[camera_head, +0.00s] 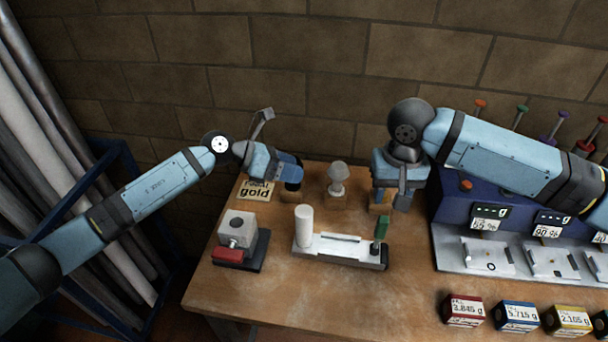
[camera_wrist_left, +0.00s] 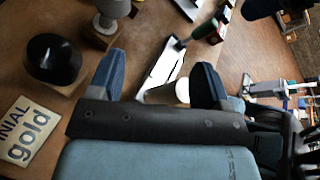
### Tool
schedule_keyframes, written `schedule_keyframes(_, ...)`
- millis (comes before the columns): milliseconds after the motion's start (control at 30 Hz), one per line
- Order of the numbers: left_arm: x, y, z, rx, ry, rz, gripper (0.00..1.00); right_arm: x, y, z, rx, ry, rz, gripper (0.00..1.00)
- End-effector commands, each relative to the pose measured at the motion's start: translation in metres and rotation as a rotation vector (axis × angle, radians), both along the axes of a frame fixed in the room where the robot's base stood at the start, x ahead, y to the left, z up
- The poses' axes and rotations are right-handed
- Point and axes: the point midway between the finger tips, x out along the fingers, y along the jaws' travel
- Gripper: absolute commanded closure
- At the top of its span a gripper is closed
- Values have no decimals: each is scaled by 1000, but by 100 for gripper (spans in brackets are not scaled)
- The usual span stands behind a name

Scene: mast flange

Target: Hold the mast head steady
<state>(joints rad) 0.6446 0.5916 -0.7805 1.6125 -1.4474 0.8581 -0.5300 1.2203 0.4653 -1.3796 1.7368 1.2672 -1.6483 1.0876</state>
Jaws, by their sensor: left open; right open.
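No part is clearly marked as the mast head. A pale grey knob-like piece (camera_head: 338,173) stands on a small wooden block at the back of the table; it also shows in the left wrist view (camera_wrist_left: 112,8). My left gripper (camera_head: 290,178) is left of it, in front of a black dome that the left wrist view shows on a wooden block (camera_wrist_left: 52,60). Its fingers (camera_wrist_left: 158,72) are spread, with nothing seen held. My right gripper (camera_head: 393,192) points down right of the grey piece, over a wooden block (camera_head: 380,208). Its jaws are open; what lies between them is partly hidden.
A white fixture (camera_head: 335,246) with a white cylinder and green handle lies mid-table. A red-handled clamp (camera_head: 236,240) is left of it. Weighing stations (camera_head: 490,258) and several labelled boxes (camera_head: 517,316) fill the right. The front middle is clear.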

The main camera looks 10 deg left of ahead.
Motion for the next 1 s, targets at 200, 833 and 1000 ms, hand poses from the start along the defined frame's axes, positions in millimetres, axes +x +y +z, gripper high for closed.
schedule_keyframes(200, -47, -59, 20, 463, -192, -490, 29, 0, 0, 0, 0, 0, 0, 57)
schedule_keyframes(833, -71, -45, 33, 1162, -340, -934, 29, 0, 0, 0, 0, 0, 0, 57)
schedule_keyframes(1000, -71, -45, 3, 1159, -339, -931, 29, 0, 0, 0, 0, 0, 0, 57)
